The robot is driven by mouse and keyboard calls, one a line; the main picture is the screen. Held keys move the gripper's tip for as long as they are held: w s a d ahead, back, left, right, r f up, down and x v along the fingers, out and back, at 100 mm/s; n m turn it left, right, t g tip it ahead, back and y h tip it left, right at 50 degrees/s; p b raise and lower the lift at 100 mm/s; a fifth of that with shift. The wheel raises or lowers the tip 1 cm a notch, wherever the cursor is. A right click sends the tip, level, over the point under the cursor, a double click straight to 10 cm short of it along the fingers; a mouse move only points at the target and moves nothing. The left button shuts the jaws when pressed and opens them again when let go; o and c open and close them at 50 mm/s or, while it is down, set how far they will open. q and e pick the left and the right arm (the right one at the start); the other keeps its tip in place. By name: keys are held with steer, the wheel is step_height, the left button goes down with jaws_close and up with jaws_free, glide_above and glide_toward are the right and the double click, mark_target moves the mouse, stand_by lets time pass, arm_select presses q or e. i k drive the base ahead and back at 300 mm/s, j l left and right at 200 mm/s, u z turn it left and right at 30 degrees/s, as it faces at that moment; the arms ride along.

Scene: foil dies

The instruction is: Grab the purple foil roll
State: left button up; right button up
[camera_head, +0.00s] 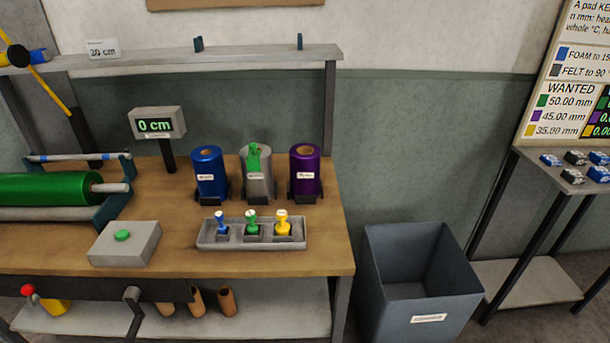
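The purple foil roll (304,172) stands upright at the right of a row of three on the wooden table, in a dark holder. It has a brown core at the top and a small white label on its front. A grey holder (257,177) with a green piece in it stands just to its left, and a blue roll (208,174) stands further left. Neither of my grippers is in the head view.
A grey tray (207,238) with blue, green and yellow stamps lies in front of the rolls. A green roll (45,188) lies on a stand at the left. A grey button box (110,250) is nearby. An open bin (375,290) stands right of the table.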

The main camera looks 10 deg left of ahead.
mark_target(304, 158)
steer(key=i+l+u, duration=0.35)
steer(key=l, duration=0.65)
steer(key=i+l+u, duration=0.15)
steer(key=l+u, duration=0.2)
steer(key=l, duration=0.65)
steer(key=l+u, duration=0.4)
steer(key=l, duration=0.65)
